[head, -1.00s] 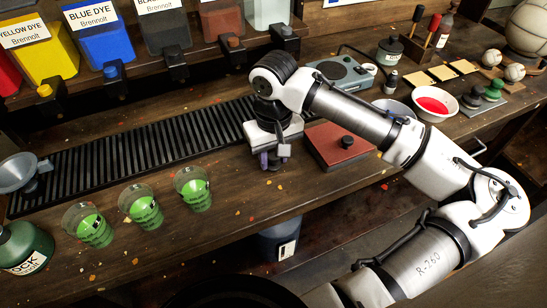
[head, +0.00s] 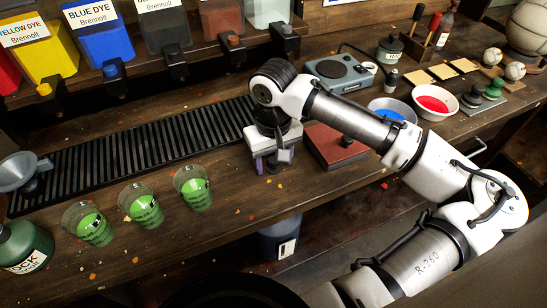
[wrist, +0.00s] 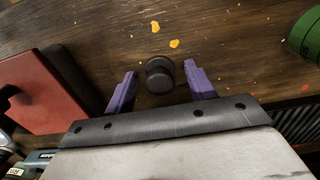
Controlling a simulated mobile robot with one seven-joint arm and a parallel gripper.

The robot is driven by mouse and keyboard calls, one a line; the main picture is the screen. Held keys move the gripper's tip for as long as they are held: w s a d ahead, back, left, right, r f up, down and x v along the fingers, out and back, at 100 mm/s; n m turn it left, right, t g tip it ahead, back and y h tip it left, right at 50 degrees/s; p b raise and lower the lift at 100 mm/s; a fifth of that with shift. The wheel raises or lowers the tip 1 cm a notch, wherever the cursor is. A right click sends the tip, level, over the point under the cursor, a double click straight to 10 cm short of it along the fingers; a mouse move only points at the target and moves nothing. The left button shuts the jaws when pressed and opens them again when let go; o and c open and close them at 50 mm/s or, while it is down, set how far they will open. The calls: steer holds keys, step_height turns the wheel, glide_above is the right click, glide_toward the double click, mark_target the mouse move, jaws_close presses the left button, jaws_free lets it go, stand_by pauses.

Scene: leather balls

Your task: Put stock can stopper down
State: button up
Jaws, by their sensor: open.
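The stock can stopper, a small dark round piece (wrist: 159,76), shows in the wrist view on the wooden bench between my fingers. My gripper (wrist: 160,69) is open, with a purple finger on each side of the stopper and a visible gap on both sides. In the head view my gripper (head: 271,165) is low over the bench near its front edge, and I cannot make out the stopper there. The green stock can (head: 24,247) stands at the lower left, partly cut off by the frame.
Several cups of green liquid (head: 141,206) stand left of my gripper. A red slab (head: 338,146) lies close on its right, with bowls of blue (head: 392,109) and red (head: 436,104) dye beyond. A black slatted grate (head: 140,148) runs behind. A funnel (head: 20,172) is at far left.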

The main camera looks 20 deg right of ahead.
mark_target(273, 158)
step_height(273, 158, up, 12)
steer(key=b, duration=0.1)
steer(key=shift+r, duration=0.15)
stand_by(0.6)
